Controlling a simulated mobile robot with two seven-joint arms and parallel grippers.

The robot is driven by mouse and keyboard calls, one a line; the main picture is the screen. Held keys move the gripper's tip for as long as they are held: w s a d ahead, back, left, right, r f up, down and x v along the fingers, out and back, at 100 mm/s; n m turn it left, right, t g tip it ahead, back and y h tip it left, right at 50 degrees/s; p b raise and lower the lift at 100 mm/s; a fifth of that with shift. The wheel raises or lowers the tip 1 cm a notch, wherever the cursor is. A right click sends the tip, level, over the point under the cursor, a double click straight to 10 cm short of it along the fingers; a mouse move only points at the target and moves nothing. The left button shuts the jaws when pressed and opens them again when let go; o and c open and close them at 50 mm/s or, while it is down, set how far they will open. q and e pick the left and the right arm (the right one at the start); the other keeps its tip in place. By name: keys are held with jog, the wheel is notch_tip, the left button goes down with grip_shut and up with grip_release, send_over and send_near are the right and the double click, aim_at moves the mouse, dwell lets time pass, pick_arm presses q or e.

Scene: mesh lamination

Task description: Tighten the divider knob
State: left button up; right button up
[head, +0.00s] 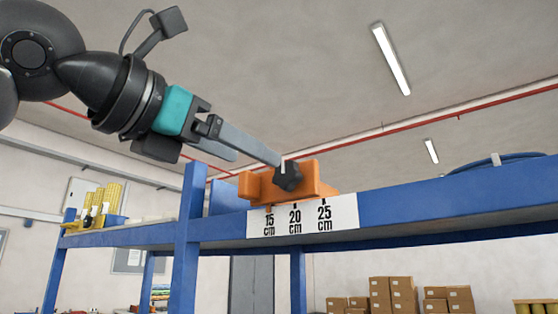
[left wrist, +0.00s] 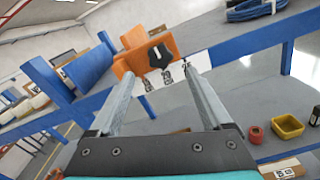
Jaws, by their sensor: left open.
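The black lobed divider knob (head: 289,177) with a white mark sits on the front of the orange divider clamp (head: 322,184), on a blue shelf beam. A white scale plate (head: 346,212) below reads 15, 20 and 25 cm. My left gripper (head: 258,160) is open and empty; in the head view one long finger reaches across to the knob's upper left edge. In the left wrist view, the knob (left wrist: 160,56) and clamp (left wrist: 134,38) lie just beyond and between the open fingertips (left wrist: 161,75). Contact with the knob cannot be told. My right gripper is out of view.
The blue beam (head: 430,202) and post (head: 188,230) frame the shelf. A blue coil (head: 510,158) lies on the shelf at right; yellow items (head: 104,200) stand at left. Cardboard boxes (head: 392,295) are in the background. Open air lies in front of the beam.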

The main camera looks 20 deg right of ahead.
aim_at(284, 173)
pick_arm(q)
jog(key=p+x, duration=0.2)
jog(key=x, duration=0.6)
jog(key=shift+w+d+p, duration=0.15)
jog(key=shift+p, duration=0.25)
grip_shut()
